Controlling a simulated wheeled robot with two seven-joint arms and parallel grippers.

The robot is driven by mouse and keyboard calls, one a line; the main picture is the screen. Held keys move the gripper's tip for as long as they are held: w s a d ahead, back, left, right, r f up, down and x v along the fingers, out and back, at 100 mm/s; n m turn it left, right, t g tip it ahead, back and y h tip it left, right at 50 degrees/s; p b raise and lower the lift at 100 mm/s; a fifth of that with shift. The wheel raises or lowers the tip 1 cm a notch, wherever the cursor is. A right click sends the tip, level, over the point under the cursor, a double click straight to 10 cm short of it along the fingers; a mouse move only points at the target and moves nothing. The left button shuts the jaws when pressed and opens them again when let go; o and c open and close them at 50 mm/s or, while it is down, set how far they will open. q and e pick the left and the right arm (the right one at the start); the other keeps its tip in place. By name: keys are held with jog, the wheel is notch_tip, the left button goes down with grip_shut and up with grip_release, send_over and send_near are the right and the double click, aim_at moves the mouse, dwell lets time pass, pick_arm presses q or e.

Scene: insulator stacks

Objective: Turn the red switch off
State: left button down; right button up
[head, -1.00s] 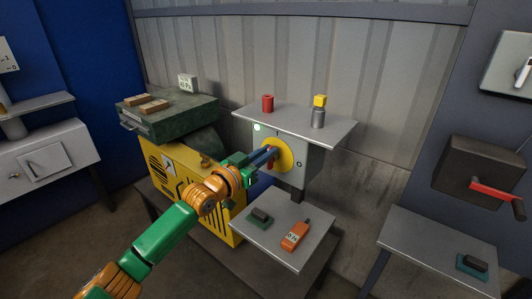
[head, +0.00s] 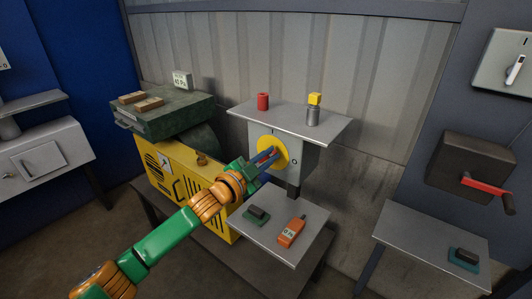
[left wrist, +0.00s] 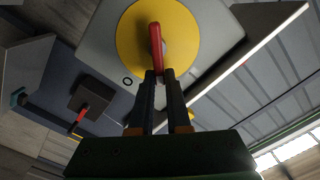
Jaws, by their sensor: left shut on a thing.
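The red switch (left wrist: 155,46) is a bar handle on a round yellow disc (left wrist: 184,31), on the front of a grey box (head: 311,158) under a shelf. My left gripper (left wrist: 159,74) is shut on the end of the red switch. In the head view the left gripper (head: 269,159) reaches the yellow disc (head: 270,140) from the lower left, and its fingers hide part of the handle. An "O" mark (left wrist: 127,81) is on the box close beside the held end. No lit lamp shows on the box. My right gripper is not in view.
A red cylinder (head: 263,101) and a grey cylinder (head: 313,117) with a yellow cube stand on the shelf (head: 290,119) above. An orange meter (head: 291,232) and a dark block (head: 258,212) lie on the lower table (head: 272,243). A yellow generator (head: 180,185) stands left.

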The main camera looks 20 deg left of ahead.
pick_arm(q)
jog(key=m, duration=0.3)
jog(key=f+m, duration=0.1)
jog(key=shift+s+d+m, duration=0.1)
jog(key=shift+d+m, duration=0.2)
jog(key=shift+d, duration=0.05)
jog(key=shift+d+f+m, duration=0.1)
jog(key=shift+f+m, duration=0.15)
jog(key=shift+m, duration=0.85)
jog(key=shift+f+m, duration=0.25)
jog(key=shift+m, duration=0.85)
jog(key=c, duration=1.1)
grip_release()
jog(key=shift+o, duration=1.1)
jog(key=shift+f, duration=0.2)
